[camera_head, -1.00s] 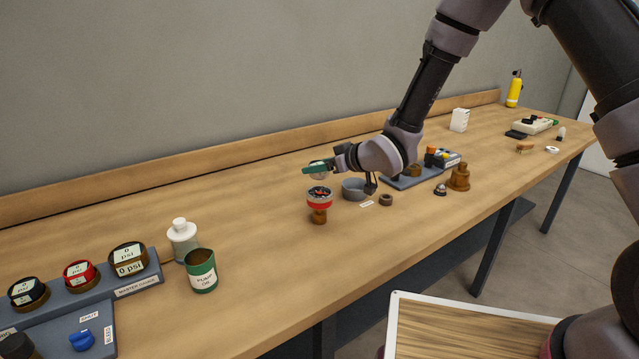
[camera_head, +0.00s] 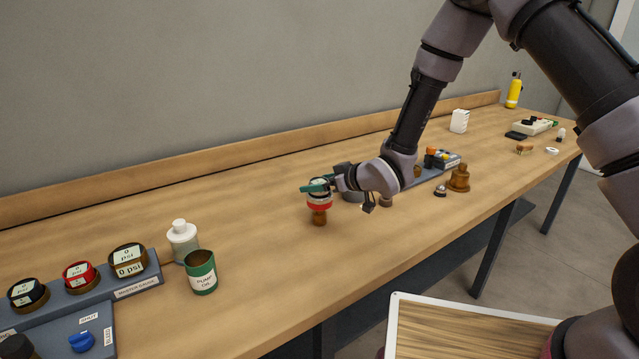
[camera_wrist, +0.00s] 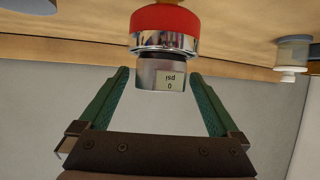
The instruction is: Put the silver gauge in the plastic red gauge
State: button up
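The plastic red gauge (camera_head: 319,204) stands upright on the bench on a brown foot. In the wrist view it appears upside down, with a red body (camera_wrist: 164,20) and a chrome rim. The silver gauge (camera_wrist: 160,76), a grey cylinder with a "0 psi" label, is at the chrome rim, lined up with the red gauge; how deep it sits cannot be told. My gripper (camera_head: 318,184) has its green fingers either side of the silver gauge. In the wrist view the fingertips (camera_wrist: 161,74) show narrow gaps to it on both sides, so the gripper looks slightly open.
A grey bowl (camera_head: 353,196) and a brown ring (camera_head: 386,202) stand close right, partly behind my arm. A brass part (camera_head: 459,179) and small bell (camera_head: 440,191) are farther right. A green pump oil can (camera_head: 201,272) and pale bottle (camera_head: 183,241) stand left. Bench between is clear.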

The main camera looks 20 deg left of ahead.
jog(key=shift+d+r, duration=0.1)
jog(key=shift+r, duration=0.1)
jog(key=v, duration=1.2)
jog(key=w+d+r+m+t+h, duration=0.2)
jog(key=w+d+r+m+h, duration=0.15)
jog(key=d+r, duration=0.6)
jog(key=w+d+r+m+t+h, duration=0.3)
jog(key=d+r, duration=0.4)
jog(key=d, duration=0.6)
jog(key=s+d+r+m+g+h, duration=0.2)
jog(key=s+d+r+m+h, duration=0.2)
jog(key=s+d+r+m, duration=0.55)
jog(key=s+d, duration=0.1)
jog(key=s, duration=0.4)
jog(key=s+d+r+m+g, duration=0.1)
jog(key=s+d+r, duration=0.1)
jog(key=s, duration=0.4)
jog(key=shift+d+y, duration=0.45)
jog(key=shift+d, duration=0.1)
jog(key=shift+d, duration=0.1)
